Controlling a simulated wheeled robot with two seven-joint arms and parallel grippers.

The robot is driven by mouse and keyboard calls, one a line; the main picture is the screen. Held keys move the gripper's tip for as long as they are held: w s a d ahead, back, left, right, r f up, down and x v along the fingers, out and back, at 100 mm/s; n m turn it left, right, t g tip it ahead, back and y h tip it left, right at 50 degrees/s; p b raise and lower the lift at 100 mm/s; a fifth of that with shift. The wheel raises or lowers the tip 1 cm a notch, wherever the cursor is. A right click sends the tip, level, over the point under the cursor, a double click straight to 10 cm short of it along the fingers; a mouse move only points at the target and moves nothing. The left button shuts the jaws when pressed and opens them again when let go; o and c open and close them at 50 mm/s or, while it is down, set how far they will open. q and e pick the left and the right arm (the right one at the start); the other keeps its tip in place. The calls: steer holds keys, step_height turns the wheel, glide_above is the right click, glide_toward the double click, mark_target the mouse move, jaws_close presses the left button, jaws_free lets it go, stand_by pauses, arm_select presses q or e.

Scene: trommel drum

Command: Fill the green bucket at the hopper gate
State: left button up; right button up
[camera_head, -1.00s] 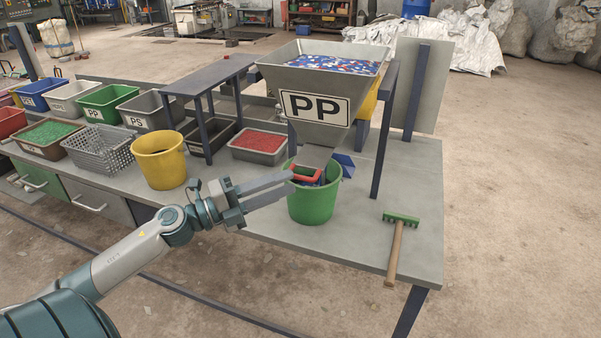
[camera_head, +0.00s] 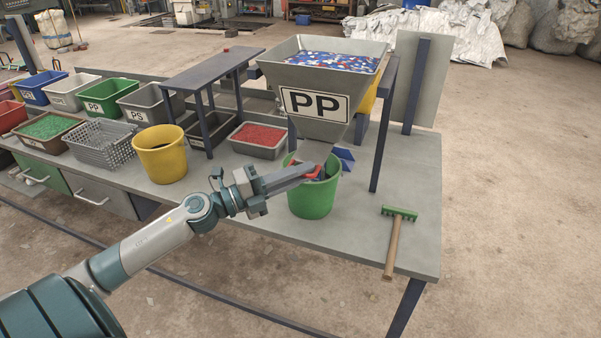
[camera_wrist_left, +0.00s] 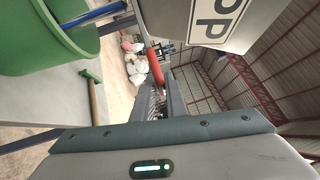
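The green bucket (camera_head: 312,200) stands upright on the bench under the spout of the grey PP hopper (camera_head: 318,125). Its rim and wall fill the upper left of the left wrist view (camera_wrist_left: 30,40). The hopper is filled with blue, white and red flakes (camera_head: 335,62). The red gate handle (camera_head: 313,171) is at the spout, just above the bucket's mouth. My left gripper (camera_head: 308,172) reaches it from the left, and its fingers appear closed on the handle, which shows between them in the left wrist view (camera_wrist_left: 155,66). The bucket's inside is mostly hidden. My right gripper is out of view.
A yellow bucket (camera_head: 161,160) and a tray of red granules (camera_head: 258,136) stand left of the hopper. Labelled bins line the back left. The bench front beside the green bucket is clear.

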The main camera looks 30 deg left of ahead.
mark_target(306, 160)
arm_select(q)
steer(key=shift+w+r, duration=0.1)
steer(key=shift+r, duration=0.05)
jaws_close()
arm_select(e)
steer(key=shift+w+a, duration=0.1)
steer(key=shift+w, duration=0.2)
arm_select(q)
steer(key=w, duration=0.2)
steer(key=w+a, duration=0.1)
steer(key=w, duration=0.1)
steer(key=shift+a+r, duration=0.1)
steer(key=shift+r, duration=0.05)
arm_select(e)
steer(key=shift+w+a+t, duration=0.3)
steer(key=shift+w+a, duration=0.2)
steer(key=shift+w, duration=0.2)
arm_select(q)
steer(key=shift+o, duration=2.3)
jaws_free()
steer(key=shift+w, duration=0.1)
steer(key=shift+o, duration=1.2)
steer(key=shift+w, duration=0.1)
steer(key=shift+f, duration=0.2)
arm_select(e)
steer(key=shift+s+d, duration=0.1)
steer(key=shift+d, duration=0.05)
